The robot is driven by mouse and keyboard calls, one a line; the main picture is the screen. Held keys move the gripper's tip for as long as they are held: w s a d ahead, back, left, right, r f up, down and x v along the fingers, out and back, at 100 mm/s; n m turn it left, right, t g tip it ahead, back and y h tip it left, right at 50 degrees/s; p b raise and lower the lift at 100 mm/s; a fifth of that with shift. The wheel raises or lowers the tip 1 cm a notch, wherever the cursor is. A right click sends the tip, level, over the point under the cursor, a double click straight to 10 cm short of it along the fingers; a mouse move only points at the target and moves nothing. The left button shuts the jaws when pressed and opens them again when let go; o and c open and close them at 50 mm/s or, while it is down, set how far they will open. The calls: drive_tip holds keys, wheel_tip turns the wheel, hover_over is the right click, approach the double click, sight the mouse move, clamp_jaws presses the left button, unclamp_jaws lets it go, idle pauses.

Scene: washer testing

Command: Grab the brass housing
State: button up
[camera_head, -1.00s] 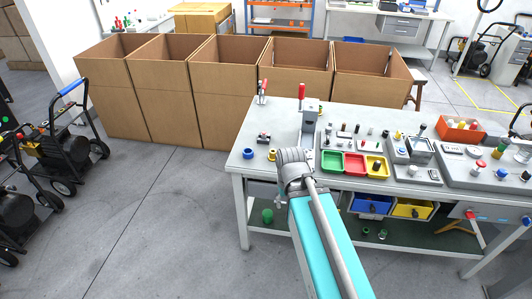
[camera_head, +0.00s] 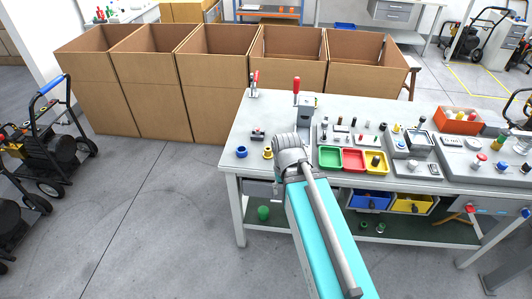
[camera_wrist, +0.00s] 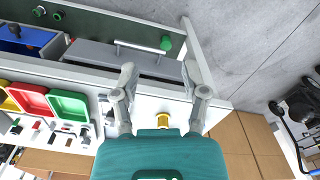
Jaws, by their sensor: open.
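The brass housing, a small yellow-brass ring-like part (camera_head: 267,153), stands near the front left of the grey workbench (camera_head: 240,127), just right of a blue ring. In the wrist view the brass housing (camera_wrist: 164,119) shows between my gripper's bases, beyond the teal wrist body, partly hidden by it. My gripper (camera_wrist: 162,80) is open, with its two fingers wide apart and nothing between them. The fingers are over the bench's front edge and not touching the housing. In the head view my arm hides the gripper fingers.
A blue ring (camera_head: 241,152) and a small dark fixture (camera_head: 258,135) are close by. A clamp press with a red handle (camera_head: 296,92) stands behind. Green (camera_head: 330,157), red (camera_head: 353,160) and yellow (camera_head: 376,163) trays lie to the right. Cardboard boxes (camera_head: 216,95) stand behind the bench.

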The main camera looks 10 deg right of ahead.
drive_tip(key=o, duration=0.3)
drive_tip(key=shift+w+d+f, duration=0.1)
drive_tip(key=shift+o, duration=0.6)
drive_tip(key=shift+w+f, duration=0.1)
drive_tip(key=w+a+f+n+t+h+b, duration=0.2)
drive_tip(key=w+f+n+h+b, duration=0.55)
drive_tip(key=w+n+b, duration=0.45)
drive_tip(key=w+a+n+t+h+b, duration=0.4)
drive_tip(key=w+a+n+b, duration=0.3)
drive_tip(key=w+a+n, duration=0.2)
drive_tip(key=shift+w+a+n+h, duration=0.15)
drive_tip(key=shift+w+n+h, duration=0.2)
drive_tip(key=shift+w+n, duration=0.85)
drive_tip(key=shift+f+b, duration=0.1)
drive_tip(key=shift+b, duration=0.2)
